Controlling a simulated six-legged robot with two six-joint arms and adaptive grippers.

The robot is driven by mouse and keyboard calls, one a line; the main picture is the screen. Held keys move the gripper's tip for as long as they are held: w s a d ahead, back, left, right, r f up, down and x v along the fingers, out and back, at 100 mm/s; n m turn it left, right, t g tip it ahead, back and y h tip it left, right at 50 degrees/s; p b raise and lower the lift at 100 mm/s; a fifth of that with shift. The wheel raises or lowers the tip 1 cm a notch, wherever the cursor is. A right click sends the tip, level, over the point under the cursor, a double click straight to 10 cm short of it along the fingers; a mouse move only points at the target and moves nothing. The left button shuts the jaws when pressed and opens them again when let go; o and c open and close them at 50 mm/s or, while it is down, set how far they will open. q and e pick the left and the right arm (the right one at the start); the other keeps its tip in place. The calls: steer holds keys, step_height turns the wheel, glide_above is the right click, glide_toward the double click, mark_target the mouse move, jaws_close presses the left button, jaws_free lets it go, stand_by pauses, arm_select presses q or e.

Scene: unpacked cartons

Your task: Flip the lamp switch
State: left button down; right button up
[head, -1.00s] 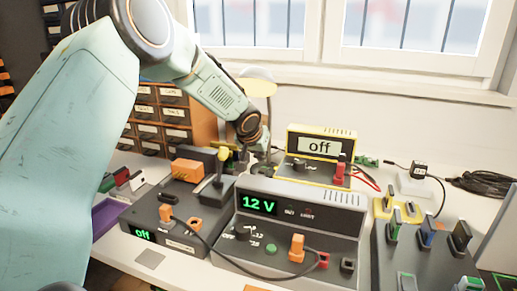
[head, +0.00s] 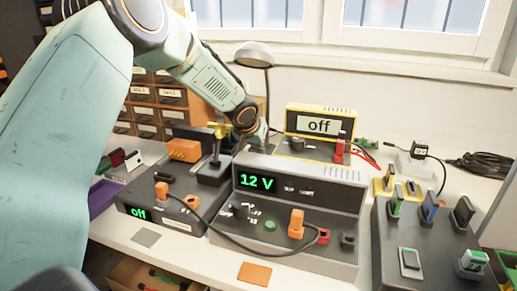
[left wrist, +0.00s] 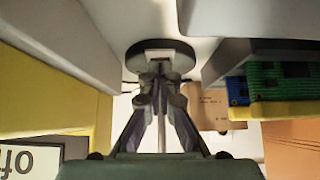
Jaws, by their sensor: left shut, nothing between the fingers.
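The lamp (head: 254,54) stands behind the power supply, its grey domed shade on a thin stem. The shade looks unlit. In the head view my left gripper (head: 260,140) is low beside the stem, partly hidden behind the power supply. My right gripper is not in view.
The grey power supply (head: 335,202) reading 12 V stands in front of the gripper. A yellow meter (head: 345,122) reading off is right of it. A black box (head: 150,225) with orange plugs is at left. Drawers (head: 145,95) stand behind; a cable crosses the front.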

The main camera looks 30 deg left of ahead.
arm_select(q)
steer(key=shift+p, duration=0.3)
steer(key=shift+r+p, duration=0.55)
steer(key=shift+r, duration=0.25)
